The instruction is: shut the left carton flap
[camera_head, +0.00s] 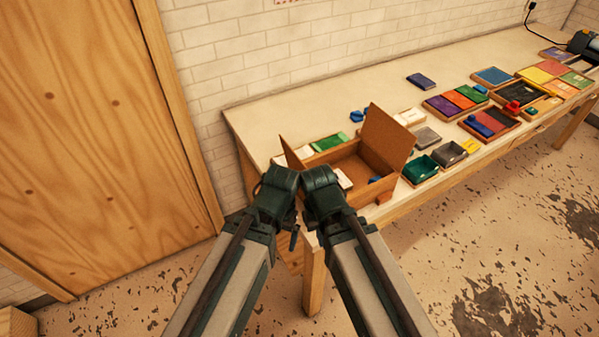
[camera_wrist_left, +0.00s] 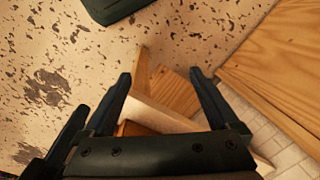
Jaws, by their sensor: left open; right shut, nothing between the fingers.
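The carton (camera_head: 345,172) is a brown open box on the bench, with small items inside. Its left flap (camera_head: 291,156) stands up, leaning outward, seen nearly edge-on. Its right flap (camera_head: 387,140) stands upright. My left gripper (camera_wrist_left: 165,88) is open and empty in the left wrist view, with its fingers spread over the wooden bench corner. In the head view its wrist is at the carton's near left corner and its fingers are mostly hidden. My right gripper (camera_head: 321,182) is shut and empty beside it, in front of the carton; its fingertips are hard to see.
The bench (camera_head: 285,105) runs back to the right along a white brick wall. A green-topped tray (camera_head: 330,142) sits behind the carton, and a green bin (camera_head: 420,168) is right of it. Several coloured trays lie farther right. A wooden door (camera_head: 90,130) is at left.

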